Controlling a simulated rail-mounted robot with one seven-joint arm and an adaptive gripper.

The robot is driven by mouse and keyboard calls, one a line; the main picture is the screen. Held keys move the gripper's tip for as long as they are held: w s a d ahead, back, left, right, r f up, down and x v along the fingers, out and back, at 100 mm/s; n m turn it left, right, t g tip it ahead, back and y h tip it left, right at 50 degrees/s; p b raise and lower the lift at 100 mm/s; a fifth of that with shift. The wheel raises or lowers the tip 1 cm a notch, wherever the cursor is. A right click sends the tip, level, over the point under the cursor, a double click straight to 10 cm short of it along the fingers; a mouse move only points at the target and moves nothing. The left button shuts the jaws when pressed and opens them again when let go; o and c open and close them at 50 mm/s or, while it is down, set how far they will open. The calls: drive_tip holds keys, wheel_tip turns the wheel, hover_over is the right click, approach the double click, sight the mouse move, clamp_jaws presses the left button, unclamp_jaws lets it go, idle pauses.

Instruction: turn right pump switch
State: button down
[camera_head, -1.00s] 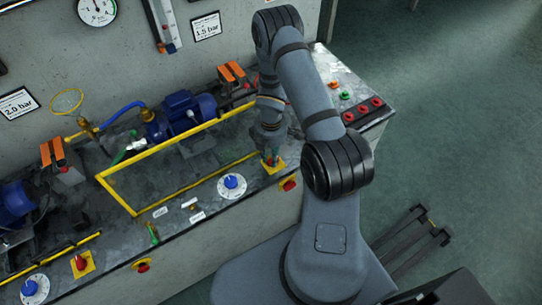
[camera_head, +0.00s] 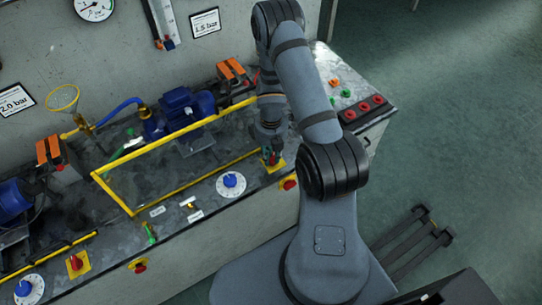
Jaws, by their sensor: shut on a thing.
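The right pump switch, a red knob on a yellow plate (camera_head: 278,166), sits on the bench top near its front edge, right of a blue dial. My gripper (camera_head: 271,158) points down at it from above and is shut on its red knob. The fingers and wrist hide most of the knob, so its turn angle cannot be told. The left pump switch, a red knob on a yellow plate (camera_head: 76,263), lies at the lower left. The right blue pump (camera_head: 182,112) stands behind the yellow rail.
A yellow rail frame (camera_head: 125,207) stands on the bench left of my gripper. A blue dial (camera_head: 231,184) is close by on the left. A red knob (camera_head: 289,184) is on the front face below the switch. Red buttons (camera_head: 363,107) line the right end.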

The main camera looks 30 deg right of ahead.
drive_tip(key=n, duration=0.5)
drive_tip(key=shift+s+n+b, duration=0.2)
drive_tip(key=shift+n+b, duration=0.1)
drive_tip(key=shift+b, duration=0.05)
idle(0.5)
drive_tip(key=c, duration=1.6)
unclamp_jaws()
drive_tip(key=shift+o, duration=0.3)
drive_tip(key=shift+d, duration=0.1)
